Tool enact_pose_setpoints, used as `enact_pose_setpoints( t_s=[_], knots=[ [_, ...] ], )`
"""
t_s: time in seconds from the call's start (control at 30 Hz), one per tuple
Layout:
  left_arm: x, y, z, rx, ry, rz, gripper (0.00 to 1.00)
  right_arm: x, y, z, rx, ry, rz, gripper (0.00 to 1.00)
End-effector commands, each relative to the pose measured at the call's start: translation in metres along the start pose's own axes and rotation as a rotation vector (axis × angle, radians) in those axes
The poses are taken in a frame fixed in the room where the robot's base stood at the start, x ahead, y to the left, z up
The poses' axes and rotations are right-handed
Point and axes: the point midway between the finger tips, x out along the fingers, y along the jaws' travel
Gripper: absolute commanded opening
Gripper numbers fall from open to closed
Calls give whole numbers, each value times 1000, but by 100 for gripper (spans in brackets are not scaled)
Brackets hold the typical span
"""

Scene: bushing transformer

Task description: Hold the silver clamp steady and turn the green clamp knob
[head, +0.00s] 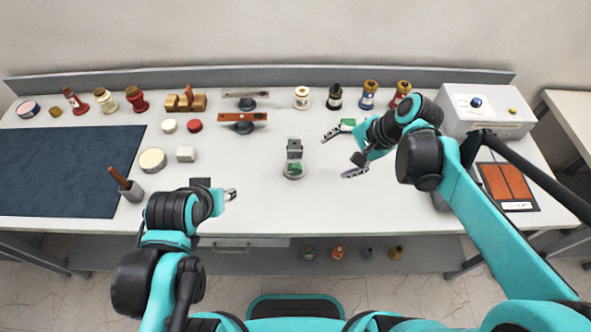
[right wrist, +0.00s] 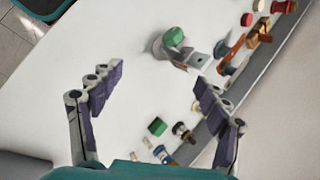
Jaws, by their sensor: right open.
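The silver clamp (head: 294,146) stands on a small round base in the middle of the table, with the green clamp knob (head: 295,167) low on its near side. In the right wrist view the green knob (right wrist: 173,36) and silver clamp (right wrist: 200,58) lie beyond the fingertips. My right gripper (head: 336,157) is open and empty, right of the clamp and apart from it; its spread fingers (right wrist: 159,77) also show in the wrist view. My left gripper (head: 231,194) is left of and nearer than the clamp, by the front edge, apart from it; its jaw opening is unclear.
A green block (head: 347,122) lies behind my right gripper. An orange bar on a stand (head: 243,117) and several small insulators and pots line the back. A dark mat (head: 70,170) covers the left; a white control box (head: 487,110) stands right. Table around the clamp is clear.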

Motion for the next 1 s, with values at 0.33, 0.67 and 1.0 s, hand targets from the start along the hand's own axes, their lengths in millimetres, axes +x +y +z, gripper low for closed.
enact_pose_setpoints(
  t_s=[0.33, 0.67, 1.0],
  knots=[
    [58, 0, 41, 0, 0, 0, 40, 99, -15, -50, 500, -362, -27, 76],
    [86, 0, 61, 0, 0, 0, 40, 150, -8, -82, 763, -609, 22, 76],
    [93, 0, 66, 0, 0, 0, 40, 171, -10, -75, 797, -646, 36, 76]
  ],
)
